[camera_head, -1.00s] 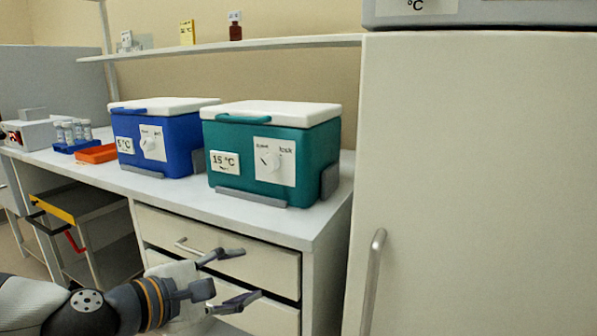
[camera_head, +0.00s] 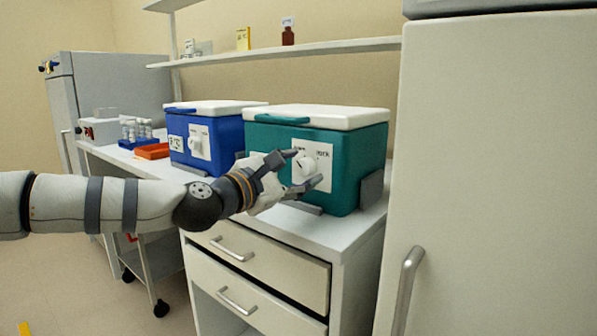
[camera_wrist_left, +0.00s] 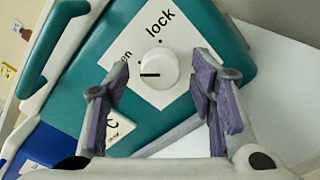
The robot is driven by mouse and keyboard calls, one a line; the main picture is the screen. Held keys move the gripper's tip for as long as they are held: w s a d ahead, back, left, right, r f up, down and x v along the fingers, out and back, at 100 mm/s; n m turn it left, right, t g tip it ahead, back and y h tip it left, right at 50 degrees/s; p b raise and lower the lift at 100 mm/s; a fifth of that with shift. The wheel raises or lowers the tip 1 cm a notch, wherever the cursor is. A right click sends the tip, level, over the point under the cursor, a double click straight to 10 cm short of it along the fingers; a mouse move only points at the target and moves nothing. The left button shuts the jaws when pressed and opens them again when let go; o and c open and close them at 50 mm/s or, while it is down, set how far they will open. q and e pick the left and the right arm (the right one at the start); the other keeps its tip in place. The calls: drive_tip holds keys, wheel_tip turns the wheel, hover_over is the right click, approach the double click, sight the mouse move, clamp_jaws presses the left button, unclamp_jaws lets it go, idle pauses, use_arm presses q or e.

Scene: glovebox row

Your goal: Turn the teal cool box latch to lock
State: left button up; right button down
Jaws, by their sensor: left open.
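The teal cool box (camera_head: 345,165) stands on the white counter with its white lid down. Its round white latch knob (camera_wrist_left: 157,69) sits on a white label plate (camera_wrist_left: 180,45) on the front face. The label reads "lock"; another word ends in "en", partly hidden. In the left wrist view the knob's dark mark points left, towards the "en" side and away from "lock". My left gripper (camera_head: 305,169) is open in front of the knob. In the left wrist view its purple-padded fingers (camera_wrist_left: 160,78) stand either side of the knob; I cannot tell if they touch it.
A blue cool box (camera_head: 215,140) stands left of the teal one, with an orange tray (camera_head: 152,151) and a vial rack beyond. A tall white cabinet (camera_head: 500,180) is close on the right. Drawers (camera_head: 255,270) lie below the counter, and a shelf (camera_head: 290,51) runs above.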

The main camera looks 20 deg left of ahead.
use_arm(q)
drive_tip(key=shift+w, duration=0.15)
drive_tip(key=c, duration=1.2)
